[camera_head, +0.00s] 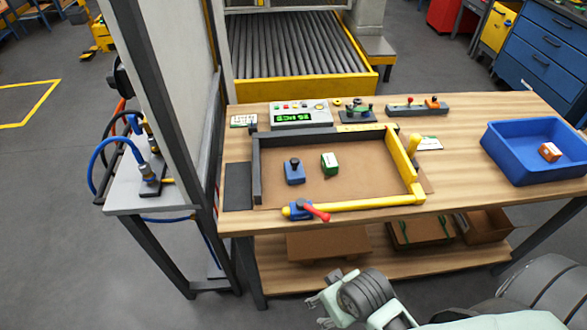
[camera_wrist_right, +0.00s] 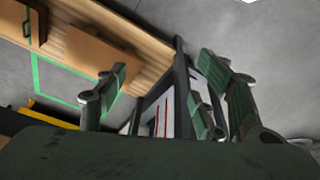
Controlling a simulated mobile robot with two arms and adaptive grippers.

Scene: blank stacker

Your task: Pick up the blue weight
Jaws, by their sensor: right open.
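The blue weight (camera_head: 294,173), a small blue block with a dark knob on top, stands upright on the brown board inside the frame (camera_head: 255,165) on the workbench. It sits in the left half of the frame, and nothing touches it. My right gripper (camera_head: 322,300) is low at the bottom of the head view, in front of the bench and well short of the weight. In the right wrist view its fingers (camera_wrist_right: 160,95) are spread apart with nothing between them. The weight cannot be made out in that view. My left gripper is not in view.
A yellow bar with a red handle (camera_head: 317,212) runs along the frame's front. A display box (camera_head: 300,115) stands behind. A blue bin (camera_head: 530,170) holding an orange-brown box is at right. The bench edge lies between gripper and weight.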

